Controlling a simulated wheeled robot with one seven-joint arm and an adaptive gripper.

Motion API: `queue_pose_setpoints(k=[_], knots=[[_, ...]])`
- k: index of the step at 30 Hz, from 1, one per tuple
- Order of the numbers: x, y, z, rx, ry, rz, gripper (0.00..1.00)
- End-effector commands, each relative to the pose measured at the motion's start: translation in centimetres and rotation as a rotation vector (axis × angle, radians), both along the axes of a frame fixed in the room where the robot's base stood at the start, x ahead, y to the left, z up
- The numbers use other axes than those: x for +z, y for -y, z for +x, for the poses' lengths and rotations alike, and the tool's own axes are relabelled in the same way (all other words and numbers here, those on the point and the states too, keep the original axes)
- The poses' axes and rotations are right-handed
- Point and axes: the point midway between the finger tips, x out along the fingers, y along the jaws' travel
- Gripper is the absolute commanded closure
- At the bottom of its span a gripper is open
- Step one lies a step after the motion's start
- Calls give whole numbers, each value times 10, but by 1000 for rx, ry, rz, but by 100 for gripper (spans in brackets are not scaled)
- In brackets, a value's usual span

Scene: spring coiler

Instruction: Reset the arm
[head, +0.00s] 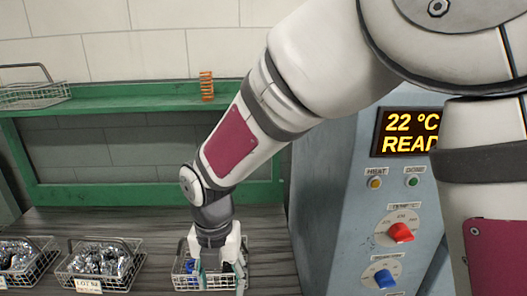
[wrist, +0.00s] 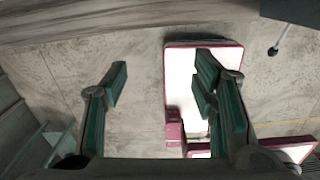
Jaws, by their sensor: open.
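My arm reaches down from the upper right of the head view, across the front of the machine and the bench. My gripper (head: 218,275) points downward at its end, in front of or above a wire basket (head: 180,280); I cannot tell its height over it. In the wrist view, the two green-padded fingers (wrist: 162,75) stand wide apart with nothing between them. The wrist view looks onto a grey floor (wrist: 140,65) and a white, red-edged part of my own body.
Two wire baskets of shiny parts (head: 98,262) stand left on the dark bench (head: 150,222). A copper spring (head: 207,86) stands on the green shelf (head: 120,98), with an empty-looking basket (head: 35,94) at left. The blue-grey machine (head: 335,200) with display and knobs is right.

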Motion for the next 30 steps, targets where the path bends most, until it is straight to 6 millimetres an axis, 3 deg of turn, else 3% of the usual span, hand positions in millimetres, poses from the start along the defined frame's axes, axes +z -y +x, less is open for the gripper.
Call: queue_pose_setpoints(k=[8,17,23,30], knots=[[27,29,4,-245,38,13,47],[74,88,2,-744,104,59,47],[118,153,-18,-1340,160,157,47],[152,222,-64,-2101,173,346,47]])
